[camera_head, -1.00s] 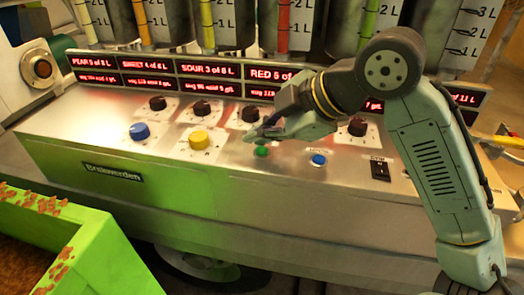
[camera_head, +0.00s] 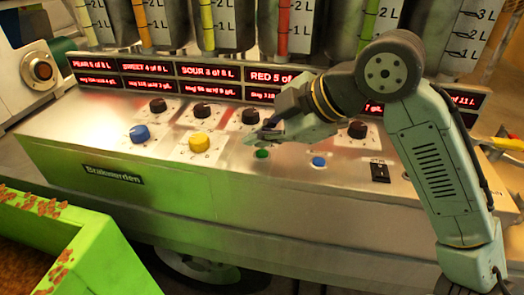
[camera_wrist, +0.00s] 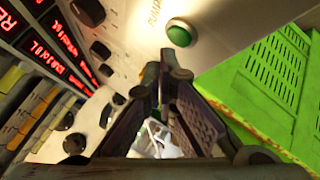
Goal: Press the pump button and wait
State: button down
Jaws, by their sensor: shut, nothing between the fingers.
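The green push button (camera_head: 262,153) sits on the sloped metal control panel (camera_head: 110,118). It also shows in the wrist view (camera_wrist: 180,33), domed with a pale ring and a partly readable label beside it. A small blue button (camera_head: 319,161) lies to its right.
Red displays (camera_head: 208,72) and tall tanks are behind. A black switch (camera_head: 380,172) is at the right. A green bin (camera_head: 100,262) stands at front left.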

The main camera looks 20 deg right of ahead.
aim_at(260, 156)
jog(key=shift+f, duration=0.1)
jog(key=shift+f, duration=0.35)
jog(key=shift+f+b, duration=0.4)
jog(key=shift+b, duration=0.15)
dwell(0.4)
jog(key=shift+r, duration=0.1)
jog(key=shift+r+p, duration=0.75)
jog(key=shift+r+p, duration=2)
jog(key=shift+r, duration=0.5)
